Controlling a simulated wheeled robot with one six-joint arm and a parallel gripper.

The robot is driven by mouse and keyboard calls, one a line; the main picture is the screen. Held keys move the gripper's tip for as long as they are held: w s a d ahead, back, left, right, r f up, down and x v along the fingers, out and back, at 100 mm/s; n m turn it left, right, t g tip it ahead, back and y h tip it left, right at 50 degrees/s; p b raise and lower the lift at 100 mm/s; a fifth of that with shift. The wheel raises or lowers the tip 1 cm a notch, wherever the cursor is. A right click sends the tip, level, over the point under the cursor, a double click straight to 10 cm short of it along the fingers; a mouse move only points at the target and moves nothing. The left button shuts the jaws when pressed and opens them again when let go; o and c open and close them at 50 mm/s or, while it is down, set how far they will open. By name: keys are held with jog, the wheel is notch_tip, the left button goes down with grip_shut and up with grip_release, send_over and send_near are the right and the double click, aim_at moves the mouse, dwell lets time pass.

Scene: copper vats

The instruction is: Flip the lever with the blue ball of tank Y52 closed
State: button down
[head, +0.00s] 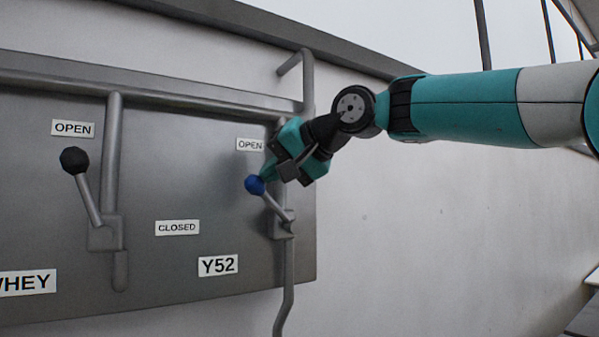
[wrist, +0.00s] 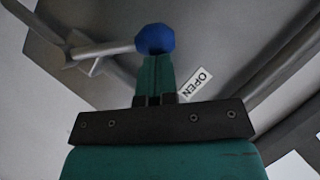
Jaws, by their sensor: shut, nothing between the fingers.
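The lever with the blue ball (head: 254,185) is on the right side of the grey panel, above and to the right of the Y52 label (head: 218,265). Its rod slants up and left from the valve on the pipe, toward the OPEN label (head: 250,144). My gripper (head: 264,174) is shut and empty, right beside the ball on its upper side. In the wrist view the blue ball (wrist: 155,39) is at the tip of my shut fingers (wrist: 155,60); I cannot tell whether they touch it. The CLOSED label (head: 177,228) is lower left of the ball.
A second lever with a black ball (head: 74,160) stands at the left, above the WHEY label (head: 28,282). A grey pipe (head: 150,90) runs across the panel top, with a stub (head: 296,62) near my wrist. The white wall at the right is clear.

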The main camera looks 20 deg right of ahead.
jog(key=s+a+f+n+h+b, duration=0.1)
jog(key=a+f+n+h+b, duration=0.2)
jog(key=a+f+h+b, duration=0.1)
jog(key=shift+a+f+b, duration=0.7)
jog(key=shift+f+b, duration=0.65)
jog(key=shift+f, duration=0.15)
jog(key=shift+f, duration=0.2)
jog(key=s+d+r+p, duration=0.1)
jog(key=s+r+p, duration=0.1)
jog(key=s+r, duration=0.7)
jog(key=shift+d+r+p, duration=0.35)
jog(key=shift+d+r, duration=0.05)
jog(key=shift+r, duration=0.1)
